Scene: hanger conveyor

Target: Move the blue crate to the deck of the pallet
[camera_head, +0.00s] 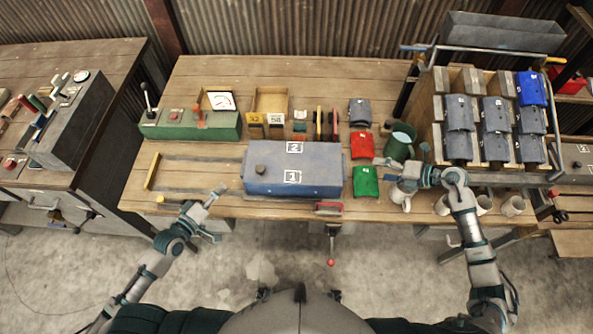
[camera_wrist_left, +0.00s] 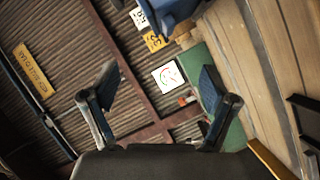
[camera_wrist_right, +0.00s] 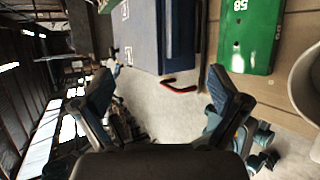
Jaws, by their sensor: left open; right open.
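A blue-grey box (camera_head: 262,182) with labels 1 and 2 lies on the middle workbench near its front edge. It is the only crate-like blue thing I see. It also shows in the right wrist view (camera_wrist_right: 180,25). I cannot make out a pallet in any view. My left gripper (camera_head: 218,213) is open and empty, left of the box and in front of the bench edge. My right gripper (camera_head: 383,170) is open and empty, right of the box, close over the green curved piece (camera_head: 366,183) and by the cups.
A red curved piece (camera_head: 361,145) and a dark green mug (camera_head: 399,143) sit near the right gripper. A wooden rack (camera_head: 436,140) with grey-blue pieces and one bright blue piece (camera_head: 531,88) stands right. A green control box (camera_head: 192,125) stands back left. A red-handled clamp (camera_head: 330,209) is at the front edge.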

